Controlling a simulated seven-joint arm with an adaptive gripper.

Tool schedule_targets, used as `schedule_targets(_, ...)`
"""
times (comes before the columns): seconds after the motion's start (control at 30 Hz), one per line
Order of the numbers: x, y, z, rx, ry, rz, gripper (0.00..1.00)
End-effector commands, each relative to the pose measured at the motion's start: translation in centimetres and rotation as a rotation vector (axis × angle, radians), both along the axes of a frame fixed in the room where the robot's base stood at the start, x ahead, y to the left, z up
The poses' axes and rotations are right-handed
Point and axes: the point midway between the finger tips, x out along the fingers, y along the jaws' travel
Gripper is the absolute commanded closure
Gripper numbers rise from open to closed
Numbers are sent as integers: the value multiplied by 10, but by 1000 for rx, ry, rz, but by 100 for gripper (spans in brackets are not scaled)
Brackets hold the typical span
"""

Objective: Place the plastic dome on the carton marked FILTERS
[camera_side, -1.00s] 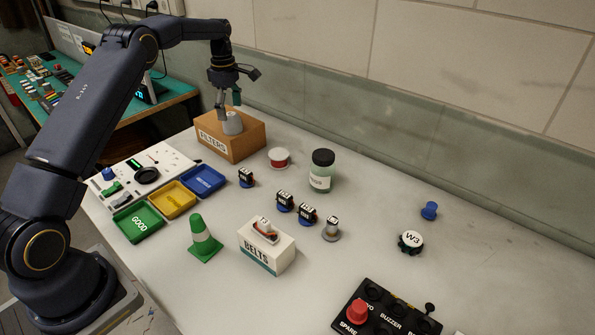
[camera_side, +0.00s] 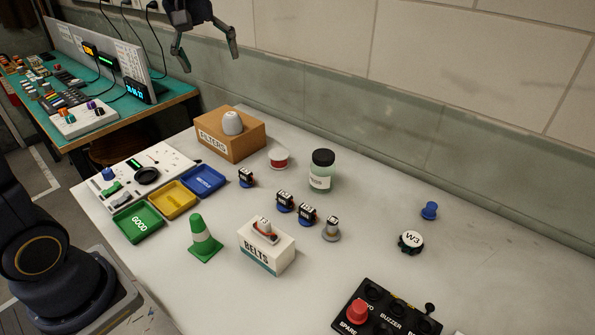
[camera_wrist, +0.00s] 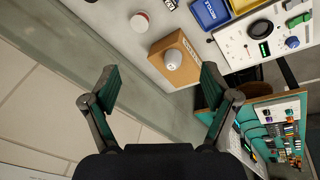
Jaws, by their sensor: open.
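The plastic dome (camera_side: 232,123), pale grey-white, rests on top of the brown carton marked FILTERS (camera_side: 236,148) at the back left of the bench. In the wrist view the dome (camera_wrist: 173,60) sits on the carton's (camera_wrist: 186,45) top face, with nothing touching it. My gripper (camera_side: 211,62) is high above the bench, well clear of the dome, with its fingers spread and nothing between them. Both open fingers also show in the wrist view (camera_wrist: 160,78).
A red-and-white round part (camera_side: 279,158) and a lidded jar (camera_side: 321,171) stand right of the carton. Blue (camera_side: 203,181), yellow (camera_side: 172,200) and green (camera_side: 138,222) trays lie in front. A green cone (camera_side: 203,240) and BELTS box (camera_side: 266,246) stand nearer.

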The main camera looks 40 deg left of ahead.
Motion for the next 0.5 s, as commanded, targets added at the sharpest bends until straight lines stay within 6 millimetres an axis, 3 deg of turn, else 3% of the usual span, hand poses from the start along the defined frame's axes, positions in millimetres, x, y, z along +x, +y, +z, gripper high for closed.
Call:
schedule_targets(0.03,-30,-17,2,33,-32,-118,14)
schedule_targets(0.2,-116,-55,-22,164,-120,-504,14)
schedule_targets(0.33,-160,-70,-50,251,-167,-716,14)
schedule_targets(0.5,-184,-76,-73,311,-194,-848,14)
